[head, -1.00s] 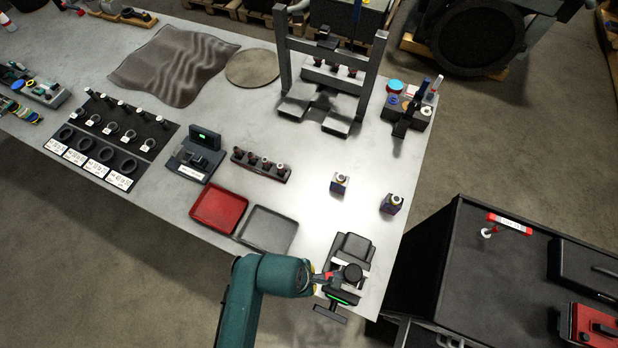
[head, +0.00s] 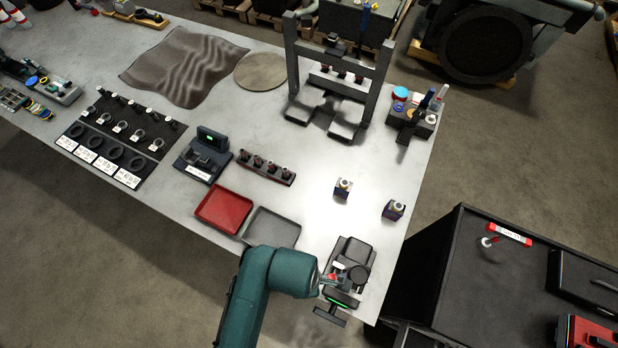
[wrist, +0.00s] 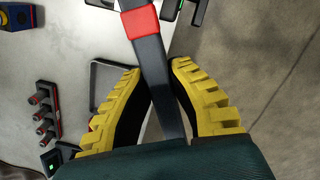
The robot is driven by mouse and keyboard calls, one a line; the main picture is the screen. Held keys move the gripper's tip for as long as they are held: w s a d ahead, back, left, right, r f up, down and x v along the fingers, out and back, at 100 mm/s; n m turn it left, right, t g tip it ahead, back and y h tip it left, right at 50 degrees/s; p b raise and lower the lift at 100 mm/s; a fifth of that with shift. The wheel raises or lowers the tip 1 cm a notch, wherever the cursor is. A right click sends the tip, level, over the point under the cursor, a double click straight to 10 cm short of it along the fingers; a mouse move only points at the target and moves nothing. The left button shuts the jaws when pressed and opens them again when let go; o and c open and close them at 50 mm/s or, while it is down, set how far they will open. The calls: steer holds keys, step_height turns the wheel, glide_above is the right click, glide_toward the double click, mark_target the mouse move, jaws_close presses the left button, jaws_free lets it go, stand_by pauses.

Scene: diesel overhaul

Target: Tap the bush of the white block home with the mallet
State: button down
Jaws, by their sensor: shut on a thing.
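My gripper (wrist: 155,68) is shut on the dark handle of the mallet (wrist: 151,60), which has a red band. The bush is not discernible. Whether the mallet touches anything is unclear.
Two small dark blocks with pale tops, one left (head: 343,188) and one right (head: 394,210), stand behind the vise. A red tray (head: 223,209) and a grey tray (head: 272,228) lie to the left. A press frame (head: 335,80) stands farther back. A dark cabinet (head: 450,270) is at right.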

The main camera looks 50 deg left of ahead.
steer(key=shift+f, duration=0.1)
stand_by(0.3)
step_height(320, 180, down, 6)
steer(key=b, duration=0.2)
steer(key=r+p, duration=0.1)
steer(key=r, duration=0.1)
steer(key=r+p, duration=0.1)
steer(key=r, duration=0.1)
steer(key=shift+s+a, duration=0.1)
steer(key=shift+s, duration=0.1)
steer(key=shift+w+r+g+y, duration=0.25)
steer(key=shift+r+g+y, duration=0.05)
steer(key=shift+r, duration=0.25)
steer(key=shift+d+r+g+y, duration=0.2)
steer(key=shift+r+g+y, duration=0.1)
steer(key=shift+r+g, duration=0.1)
steer(key=shift+f, duration=0.1)
